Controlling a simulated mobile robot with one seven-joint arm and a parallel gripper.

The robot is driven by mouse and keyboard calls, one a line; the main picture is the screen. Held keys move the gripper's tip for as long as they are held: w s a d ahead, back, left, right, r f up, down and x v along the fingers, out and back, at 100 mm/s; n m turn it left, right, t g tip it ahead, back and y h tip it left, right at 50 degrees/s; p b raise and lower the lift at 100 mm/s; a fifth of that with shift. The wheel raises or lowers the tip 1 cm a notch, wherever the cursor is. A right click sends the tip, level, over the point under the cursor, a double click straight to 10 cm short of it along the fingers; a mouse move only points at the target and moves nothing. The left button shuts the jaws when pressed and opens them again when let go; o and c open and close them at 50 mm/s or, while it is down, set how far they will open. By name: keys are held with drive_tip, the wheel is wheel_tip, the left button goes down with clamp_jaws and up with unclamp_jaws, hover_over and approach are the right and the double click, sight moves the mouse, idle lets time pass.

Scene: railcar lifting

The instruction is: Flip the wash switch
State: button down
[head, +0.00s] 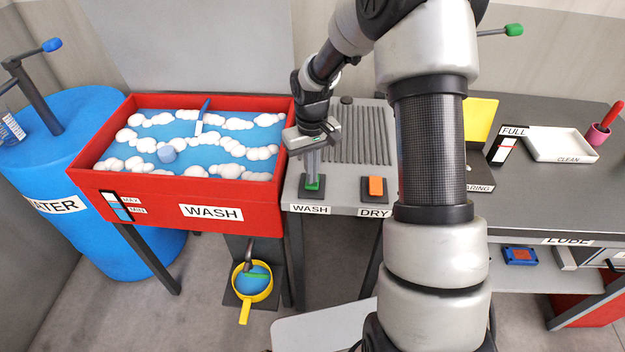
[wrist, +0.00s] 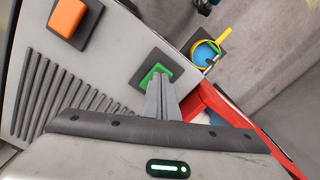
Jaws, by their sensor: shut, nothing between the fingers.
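The wash switch (head: 314,185) is a green rocker on a dark square plate, above the WASH label (head: 310,209) on the grey panel. It also shows green in the wrist view (wrist: 155,74). My gripper (head: 313,176) points down with its fingers shut and empty, the tips right at the green switch. In the wrist view the fingertips (wrist: 161,78) overlap the switch's near edge and hide part of it. I cannot tell for sure whether they touch it.
An orange switch (head: 376,186) sits to the right above the DRY label. The red wash basin (head: 180,215) with blue water and white foam stands to the left. Grey ribs (head: 360,135) cover the panel behind. A yellow pan (head: 243,291) is below.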

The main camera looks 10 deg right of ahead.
drive_tip(key=shift+f+b, duration=0.35)
drive_tip(key=shift+f, duration=0.15)
drive_tip(key=shift+r, duration=0.2)
wheel_tip(320, 180, up, 7)
drive_tip(key=p, duration=0.4)
drive_tip(key=shift+f+p, duration=0.15)
drive_tip(key=shift+p, duration=0.2)
idle(0.4)
drive_tip(key=s+r+m+t+h, duration=0.1)
drive_tip(key=s+r, duration=0.4)
drive_tip(key=r, duration=0.4)
drive_tip(key=s+r+t, duration=0.1)
drive_tip(key=s+r, duration=0.3)
drive_tip(key=r, duration=0.5)
drive_tip(key=s+r+t, duration=0.1)
drive_tip(key=s+r, duration=0.2)
drive_tip(key=s, duration=0.5)
drive_tip(key=s+r+m+t+y, duration=0.1)
drive_tip(key=s+r+t, duration=0.1)
drive_tip(key=s, duration=0.6)
drive_tip(key=shift+r+t, duration=0.3)
drive_tip(key=shift+r, duration=0.45)
